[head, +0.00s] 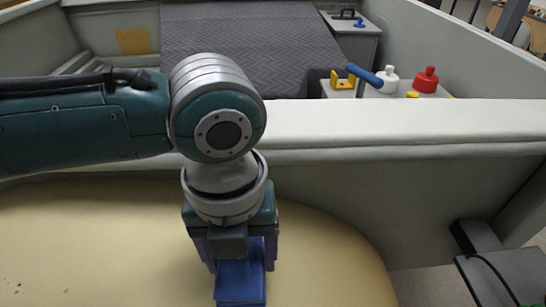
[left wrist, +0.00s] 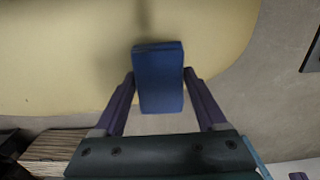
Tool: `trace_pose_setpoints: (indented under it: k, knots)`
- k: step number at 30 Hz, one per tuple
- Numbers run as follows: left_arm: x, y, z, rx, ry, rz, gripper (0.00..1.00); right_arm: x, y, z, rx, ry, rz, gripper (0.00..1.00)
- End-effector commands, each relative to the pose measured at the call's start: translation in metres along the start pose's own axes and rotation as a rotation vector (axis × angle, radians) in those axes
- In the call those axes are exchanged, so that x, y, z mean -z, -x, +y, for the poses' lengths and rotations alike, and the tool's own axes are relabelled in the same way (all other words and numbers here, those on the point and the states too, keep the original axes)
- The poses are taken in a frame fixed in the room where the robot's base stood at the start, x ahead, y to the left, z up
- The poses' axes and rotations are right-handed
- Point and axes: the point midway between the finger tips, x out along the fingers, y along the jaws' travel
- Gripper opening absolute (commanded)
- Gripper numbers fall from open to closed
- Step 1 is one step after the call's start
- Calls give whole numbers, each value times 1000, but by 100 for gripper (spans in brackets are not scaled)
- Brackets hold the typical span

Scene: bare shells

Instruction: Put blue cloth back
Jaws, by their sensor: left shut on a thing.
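The blue cloth (head: 240,284) is a folded, block-like blue piece. My left gripper (head: 238,258) points down in the head view, with its purple fingers on either side of the cloth. In the left wrist view the cloth (left wrist: 160,80) sits between the two fingertips, and the gripper is shut on it. The cloth is over the cream-yellow surface (head: 330,265); I cannot tell whether it touches it. The gripper hides the cloth's upper part in the head view. My right gripper is not in view.
A pale padded ledge (head: 400,120) runs across behind my gripper. Beyond it lie a dark grey patterned mat (head: 250,45), a white bottle (head: 388,80), a red bottle (head: 427,80), a yellow bracket (head: 342,82) and a blue roll (head: 365,75). The yellow surface around the cloth is mostly clear.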

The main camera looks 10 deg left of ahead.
Motion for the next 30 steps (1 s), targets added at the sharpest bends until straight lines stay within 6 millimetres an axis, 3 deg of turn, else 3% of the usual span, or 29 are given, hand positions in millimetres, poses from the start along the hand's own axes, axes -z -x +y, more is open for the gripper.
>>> trace_pose_setpoints:
  k: [7,8,15,23,26,30]
  knots:
    - [0,-1,0,1,0,-1,29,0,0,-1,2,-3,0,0]
    - [0,-1,0,1,0,-1,75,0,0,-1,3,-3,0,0]
    - [0,0,0,1,1,-1,100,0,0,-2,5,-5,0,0]
    - [0,2,0,1,1,-1,100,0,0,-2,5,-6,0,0]
    - [-1,12,-1,4,1,-2,100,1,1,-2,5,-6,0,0]
    - [-2,40,-1,5,0,-5,100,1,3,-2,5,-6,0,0]
